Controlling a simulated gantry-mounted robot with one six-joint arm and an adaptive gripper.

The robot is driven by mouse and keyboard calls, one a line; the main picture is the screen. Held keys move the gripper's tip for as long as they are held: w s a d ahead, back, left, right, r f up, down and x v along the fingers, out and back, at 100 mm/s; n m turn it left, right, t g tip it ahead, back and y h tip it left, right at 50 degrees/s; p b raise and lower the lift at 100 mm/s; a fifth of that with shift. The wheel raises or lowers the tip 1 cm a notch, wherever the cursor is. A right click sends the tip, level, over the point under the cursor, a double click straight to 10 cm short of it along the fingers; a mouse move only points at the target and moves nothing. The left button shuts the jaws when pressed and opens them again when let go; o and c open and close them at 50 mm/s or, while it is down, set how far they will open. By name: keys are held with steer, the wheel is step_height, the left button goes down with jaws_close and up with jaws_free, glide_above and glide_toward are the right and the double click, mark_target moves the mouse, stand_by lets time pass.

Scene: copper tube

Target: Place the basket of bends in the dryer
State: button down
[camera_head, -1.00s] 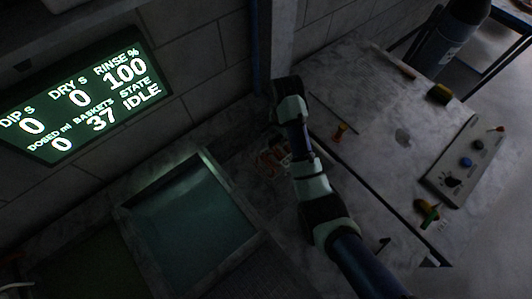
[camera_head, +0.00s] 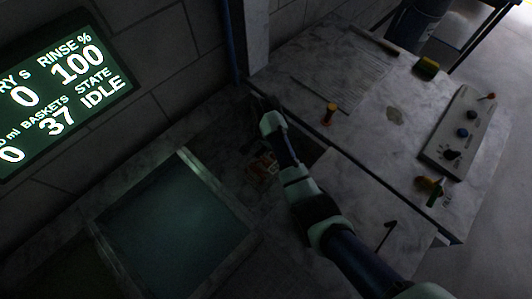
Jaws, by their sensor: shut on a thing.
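My arm reaches in from the lower right, and its wrist hangs over the bench behind the tank. My gripper (camera_head: 256,142) is in deep shadow below the wrist and its fingers are hard to make out. Just below it is the basket of bends (camera_head: 262,168), a small reddish, copper-coloured patch left of my forearm, with its outline mostly lost in the dark. The gripper is shut on it. A dark gap, perhaps the dryer's opening (camera_head: 308,151), lies right of my wrist, partly hidden by my arm. A slatted panel (camera_head: 347,68) lies behind it.
A tank of bluish liquid (camera_head: 175,225) stands at lower left. A wall display (camera_head: 60,90) reads IDLE. A blue pipe runs up the wall.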

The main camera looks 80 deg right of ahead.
mark_target(266, 160)
steer(key=shift+f+b, duration=0.85)
steer(key=shift+f, duration=1.2)
steer(key=c, duration=1.5)
jaws_free()
steer(key=shift+f, duration=0.15)
steer(key=shift+c, duration=0.2)
steer(key=o, duration=0.4)
step_height(266, 160, up, 12)
steer(key=p, duration=0.5)
steer(key=shift+r+p, duration=0.2)
steer(key=shift+p, duration=0.2)
